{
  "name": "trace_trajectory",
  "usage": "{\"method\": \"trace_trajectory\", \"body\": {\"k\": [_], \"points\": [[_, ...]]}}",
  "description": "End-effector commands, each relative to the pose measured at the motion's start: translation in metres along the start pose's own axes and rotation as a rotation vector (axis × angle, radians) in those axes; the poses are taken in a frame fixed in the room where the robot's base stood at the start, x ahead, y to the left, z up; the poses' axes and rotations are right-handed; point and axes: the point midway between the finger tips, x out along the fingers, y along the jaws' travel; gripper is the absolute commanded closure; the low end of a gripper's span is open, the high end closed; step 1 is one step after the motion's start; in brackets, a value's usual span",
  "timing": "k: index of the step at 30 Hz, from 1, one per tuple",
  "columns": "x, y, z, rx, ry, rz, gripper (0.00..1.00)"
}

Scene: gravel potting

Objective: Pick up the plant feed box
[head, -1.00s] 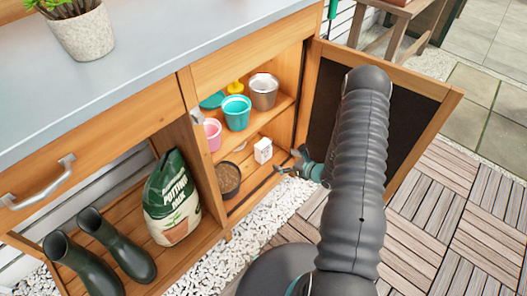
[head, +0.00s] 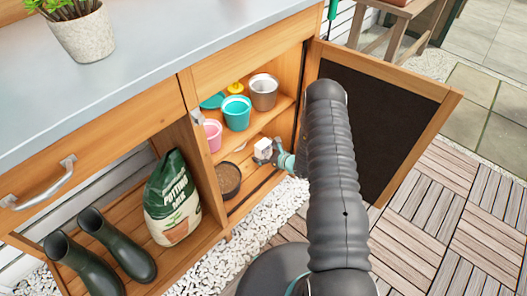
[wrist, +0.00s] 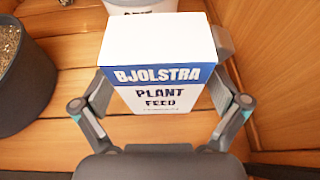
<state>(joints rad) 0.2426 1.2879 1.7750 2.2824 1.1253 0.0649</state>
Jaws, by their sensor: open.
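The plant feed box (wrist: 158,75) is white with a blue band and stands upright on the cabinet's lower shelf. In the head view the box (head: 263,147) is partly covered by my gripper (head: 274,155). In the wrist view my gripper (wrist: 160,108) is open, with one finger on each side of the box. The left finger's tip is close to the box's left side, and the right finger reaches along its right side. I cannot tell whether either finger touches it.
A dark pot of gravel (wrist: 22,75) stands left of the box, also in the head view (head: 228,179). A white container (wrist: 143,5) is behind the box. The upper shelf holds a teal pot (head: 236,113) and a metal pot (head: 264,92). The open cabinet door (head: 385,125) is right of my arm.

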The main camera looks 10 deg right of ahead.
Motion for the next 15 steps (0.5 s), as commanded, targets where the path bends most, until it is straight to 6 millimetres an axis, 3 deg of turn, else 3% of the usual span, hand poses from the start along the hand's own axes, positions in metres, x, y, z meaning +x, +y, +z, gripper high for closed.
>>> {"method": "trace_trajectory", "body": {"k": [8, 11, 15], "points": [[0.0042, -0.0001, 0.0002, 0.0, -0.001, 0.0, 0.02], [0.0041, -0.0001, 0.0003, 0.0, -0.001, 0.0, 0.22], [0.004, -0.0002, 0.0003, 0.0, -0.001, 0.0, 0.57]]}}
